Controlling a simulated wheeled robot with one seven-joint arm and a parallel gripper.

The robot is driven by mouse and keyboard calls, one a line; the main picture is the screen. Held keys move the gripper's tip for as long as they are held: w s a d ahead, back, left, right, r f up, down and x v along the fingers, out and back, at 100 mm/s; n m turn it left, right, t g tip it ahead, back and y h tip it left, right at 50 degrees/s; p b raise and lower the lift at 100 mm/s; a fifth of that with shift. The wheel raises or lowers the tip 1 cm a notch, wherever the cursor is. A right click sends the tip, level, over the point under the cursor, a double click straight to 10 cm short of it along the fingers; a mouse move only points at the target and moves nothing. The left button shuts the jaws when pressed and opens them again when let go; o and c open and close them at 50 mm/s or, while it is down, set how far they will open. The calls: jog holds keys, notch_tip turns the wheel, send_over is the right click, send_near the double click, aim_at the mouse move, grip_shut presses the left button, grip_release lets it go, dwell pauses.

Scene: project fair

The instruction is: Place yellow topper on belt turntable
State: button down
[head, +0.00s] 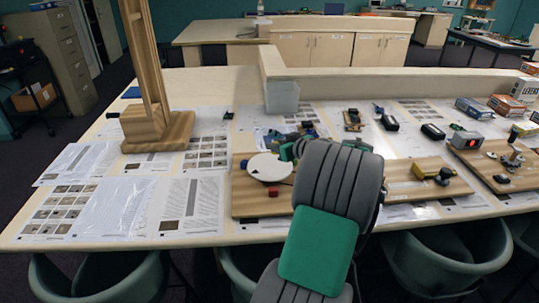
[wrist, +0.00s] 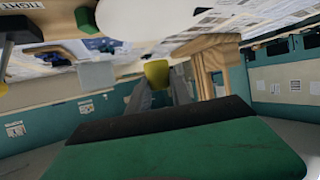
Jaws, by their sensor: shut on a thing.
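The belt turntable's round white disc (head: 266,167) lies on a wooden board (head: 243,203) near the middle of the table. It also shows as a pale disc (wrist: 150,14) at the top of the wrist view. In the wrist view my gripper (wrist: 158,84) is shut on the yellow topper (wrist: 156,72), a small yellow piece between the fingertips. I cannot make out the topper there. The held topper appears apart from the disc.
A red block (head: 273,192) sits in front of the disc. A tall wooden frame (head: 158,120) stands at left. Another board (head: 415,190) with a yellow-and-dark piece (head: 435,174) lies at right. A grey block (head: 282,97) stands behind. Printed sheets (head: 125,207) cover the left table.

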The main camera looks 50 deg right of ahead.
aim_at(270, 165)
jog(key=f, duration=0.1)
jog(key=w+f+p, duration=0.1)
jog(key=f, duration=0.1)
jog(key=w+a+f, duration=0.1)
jog(key=f, duration=0.1)
jog(key=shift+f+p, duration=0.15)
jog(key=shift+p, duration=0.2)
jog(key=shift+a+f, duration=0.1)
jog(key=shift+f, duration=0.05)
jog(key=shift+f+b, duration=0.15)
jog(key=shift+b, duration=0.25)
jog(key=c, duration=1.2)
grip_release()
